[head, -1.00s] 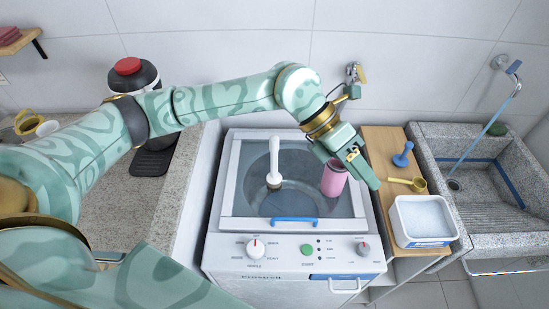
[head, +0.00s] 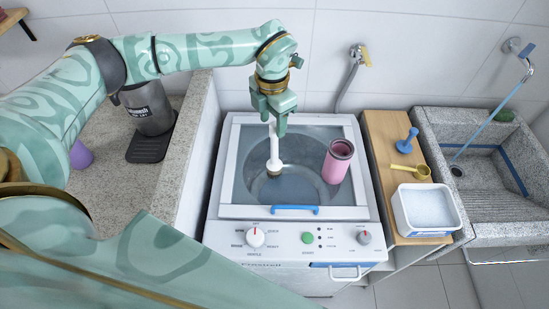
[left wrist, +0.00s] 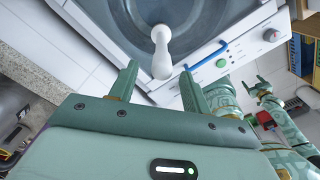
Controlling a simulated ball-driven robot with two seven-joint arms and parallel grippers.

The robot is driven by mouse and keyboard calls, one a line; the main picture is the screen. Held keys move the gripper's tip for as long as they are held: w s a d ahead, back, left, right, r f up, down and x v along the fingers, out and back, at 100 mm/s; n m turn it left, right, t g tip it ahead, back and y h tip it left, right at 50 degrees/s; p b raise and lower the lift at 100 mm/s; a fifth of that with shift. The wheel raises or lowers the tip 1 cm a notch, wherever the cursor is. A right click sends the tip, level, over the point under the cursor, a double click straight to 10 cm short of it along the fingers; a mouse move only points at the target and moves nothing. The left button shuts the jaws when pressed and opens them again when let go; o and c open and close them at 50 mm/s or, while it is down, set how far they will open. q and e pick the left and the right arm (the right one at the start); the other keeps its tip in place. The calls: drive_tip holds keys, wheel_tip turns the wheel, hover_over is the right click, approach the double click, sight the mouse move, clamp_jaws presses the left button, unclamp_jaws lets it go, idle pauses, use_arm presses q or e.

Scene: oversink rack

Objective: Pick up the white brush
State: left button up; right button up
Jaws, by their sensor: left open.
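The white brush (head: 273,155) stands upright on the glass lid of the washing machine (head: 230,190), its handle pointing up and its brown-edged head down. My left gripper (head: 272,122) is open above it, fingers pointing down. In the left wrist view the brush handle (left wrist: 161,48) reaches toward the gap between the two open fingers (left wrist: 159,82), and I see no grip on it. In the head view the fingers partly cover the handle's top. My right gripper (left wrist: 257,88) shows small at the right of the left wrist view; its opening is unclear.
A pink cup (head: 337,162) stands on the lid right of the brush. A blue lid handle (head: 295,210) is at the front. A wooden shelf (head: 385,130) holds a blue plunger-like item (head: 407,142), a yellow scoop (head: 418,170) and a white tub (head: 400,215). A stone sink (head: 440,150) lies beyond.

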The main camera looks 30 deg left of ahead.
sight(274, 133)
use_arm(q)
wheel_tip(274, 133, down, 5)
drive_tip(key=shift+w+d+f, duration=0.1)
drive_tip(key=shift+w+d, duration=0.05)
clamp_jaws()
